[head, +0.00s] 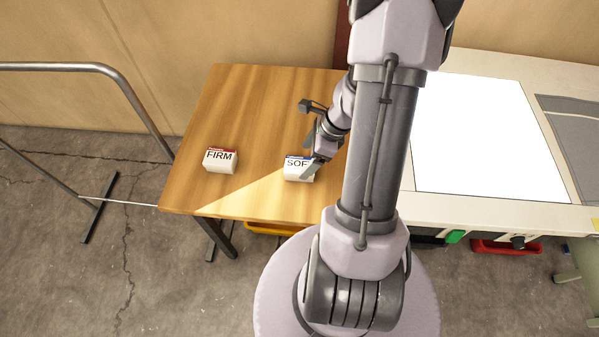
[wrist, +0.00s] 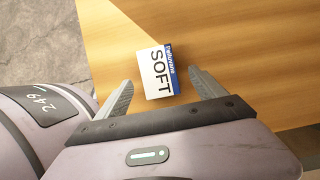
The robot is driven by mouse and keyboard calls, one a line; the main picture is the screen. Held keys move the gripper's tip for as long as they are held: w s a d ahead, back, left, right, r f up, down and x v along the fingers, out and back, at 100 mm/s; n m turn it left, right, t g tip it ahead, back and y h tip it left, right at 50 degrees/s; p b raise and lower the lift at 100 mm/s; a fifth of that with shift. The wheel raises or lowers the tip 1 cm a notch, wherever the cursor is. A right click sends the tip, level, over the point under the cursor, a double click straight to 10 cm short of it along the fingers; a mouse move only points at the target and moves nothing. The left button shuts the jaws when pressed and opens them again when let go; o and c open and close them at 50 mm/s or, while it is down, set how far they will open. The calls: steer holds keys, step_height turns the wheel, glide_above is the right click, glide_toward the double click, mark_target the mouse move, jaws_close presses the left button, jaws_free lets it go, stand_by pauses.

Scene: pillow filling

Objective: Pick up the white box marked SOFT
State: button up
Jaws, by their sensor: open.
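The white box marked SOFT (head: 297,170), with a blue band along one edge, sits on the wooden table (head: 245,110) near its front edge. In the head view my gripper (head: 312,158) is at its right side and covers the end of its lettering. In the wrist view the SOFT box (wrist: 157,75) lies just beyond and between the two spread fingers. My gripper (wrist: 160,92) is open and empty. I cannot tell how high the fingers are above the table.
A white box marked FIRM (head: 221,161) with a red band stands to the left on the same table. A metal rail (head: 120,85) is at the left. A pale workbench (head: 470,205) with a white sheet (head: 480,130) is at the right. The table's back left is clear.

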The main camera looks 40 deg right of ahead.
mark_target(301, 165)
steer(key=b+x, duration=0.3)
steer(key=x, duration=0.2)
steer(key=shift+a+f, duration=0.1)
steer(key=shift+a, duration=0.05)
steer(key=shift+c, duration=0.2)
steer(key=c, duration=1.5)
steer(key=shift+o, duration=0.2)
steer(key=shift+r, duration=0.2)
